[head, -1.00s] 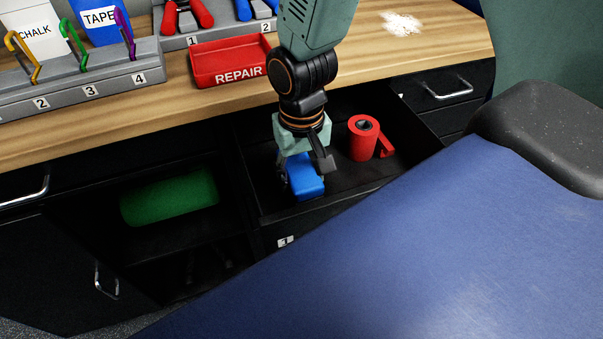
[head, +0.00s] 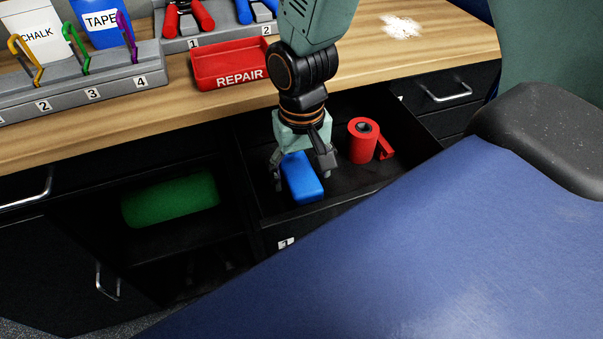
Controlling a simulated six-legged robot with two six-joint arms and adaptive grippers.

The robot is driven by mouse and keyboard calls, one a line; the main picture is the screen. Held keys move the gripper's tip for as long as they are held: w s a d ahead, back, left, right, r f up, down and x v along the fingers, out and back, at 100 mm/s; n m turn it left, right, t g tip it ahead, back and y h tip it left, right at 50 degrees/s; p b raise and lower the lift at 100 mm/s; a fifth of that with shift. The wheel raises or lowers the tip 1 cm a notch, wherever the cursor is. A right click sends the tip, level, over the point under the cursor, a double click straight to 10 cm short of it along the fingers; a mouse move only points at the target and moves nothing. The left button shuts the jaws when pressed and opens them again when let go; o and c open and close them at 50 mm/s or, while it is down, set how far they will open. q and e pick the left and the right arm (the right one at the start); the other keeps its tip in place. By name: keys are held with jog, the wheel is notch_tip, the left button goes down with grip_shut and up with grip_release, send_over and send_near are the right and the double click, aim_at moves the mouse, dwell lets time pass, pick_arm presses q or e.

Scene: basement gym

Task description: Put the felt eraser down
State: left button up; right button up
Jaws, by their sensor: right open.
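The felt eraser (head: 302,179) is a blue block lying in the open black drawer (head: 262,205), toward its left side. My right gripper (head: 304,180) reaches down into the drawer from above. Its fingers are spread open on either side of the eraser, with a gap visible. The gripper palm hides the eraser's far end. My left gripper is not in view.
A red tape roll (head: 363,141) stands in the same drawer, right of the eraser. A green roller (head: 171,200) lies on a shelf to the left. A red REPAIR tray (head: 232,84) sits on the wooden bench (head: 140,108). A blue padded surface (head: 430,240) fills the lower right.

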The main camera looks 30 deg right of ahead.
aim_at(302, 175)
notch_tip(302, 175, up, 11)
jog(key=p, duration=0.3)
jog(key=shift+p, duration=0.35)
notch_tip(302, 175, down, 12)
jog(key=b, duration=0.5)
jog(key=shift+f, duration=0.25)
jog(key=shift+r+p, duration=0.45)
jog(key=shift+r, duration=0.4)
jog(key=shift+s+r, duration=0.1)
jog(key=shift+r, duration=0.1)
jog(key=shift+f, duration=0.1)
